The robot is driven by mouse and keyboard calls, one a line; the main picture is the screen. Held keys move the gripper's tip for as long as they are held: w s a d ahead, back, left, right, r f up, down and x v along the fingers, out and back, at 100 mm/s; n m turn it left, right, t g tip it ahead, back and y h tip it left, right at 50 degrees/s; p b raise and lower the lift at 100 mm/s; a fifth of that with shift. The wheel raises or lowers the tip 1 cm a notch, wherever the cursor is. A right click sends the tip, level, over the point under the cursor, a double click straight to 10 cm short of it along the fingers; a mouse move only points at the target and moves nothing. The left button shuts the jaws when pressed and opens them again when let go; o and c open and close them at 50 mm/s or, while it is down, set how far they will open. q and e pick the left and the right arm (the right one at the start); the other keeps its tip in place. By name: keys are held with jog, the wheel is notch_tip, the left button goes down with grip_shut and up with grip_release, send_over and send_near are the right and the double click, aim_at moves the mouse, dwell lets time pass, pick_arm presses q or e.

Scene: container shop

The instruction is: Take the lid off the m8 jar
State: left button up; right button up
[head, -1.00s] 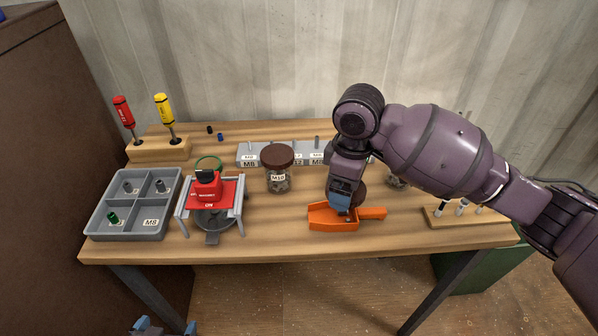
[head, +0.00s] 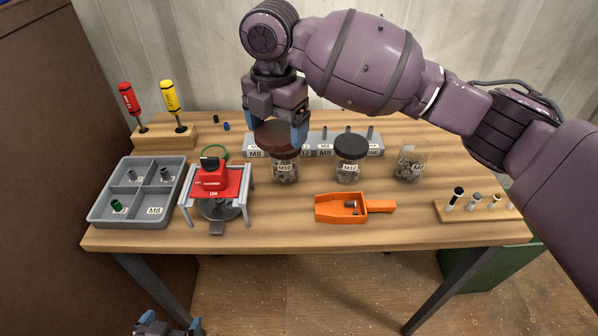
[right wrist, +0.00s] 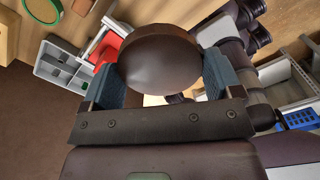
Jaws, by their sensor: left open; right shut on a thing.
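The open glass jar (head: 410,166), whose small label appears to read M8, stands at the right with metal pieces inside and no lid on it. My right gripper (head: 279,130) is shut on a brown round lid (head: 276,136), held in front of and above the M10 jar (head: 286,172); the lid hides most of that jar's top. In the right wrist view the held lid (right wrist: 158,58) is a dark disc between the fingers. The M12 jar (head: 348,170) has its dark lid on. My left gripper (head: 168,328) is open and empty at the bottom edge, below the table.
An orange scoop (head: 340,215) lies at the front middle of the table. A red-topped stand (head: 217,183), a grey sorting tray (head: 106,190) and a screwdriver block (head: 163,138) fill the left side. A wooden peg rack (head: 475,213) is at the right. Table is clear between scoop and stand.

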aim_at(283, 207)
notch_tip(283, 207, down, 20)
jog(key=shift+r+b, duration=0.2)
jog(key=shift+b, duration=0.7)
jog(key=shift+f, duration=0.1)
jog(key=o, duration=0.8)
notch_tip(283, 207, up, 12)
jog(key=shift+r+p, duration=0.15)
jog(key=shift+p, duration=0.45)
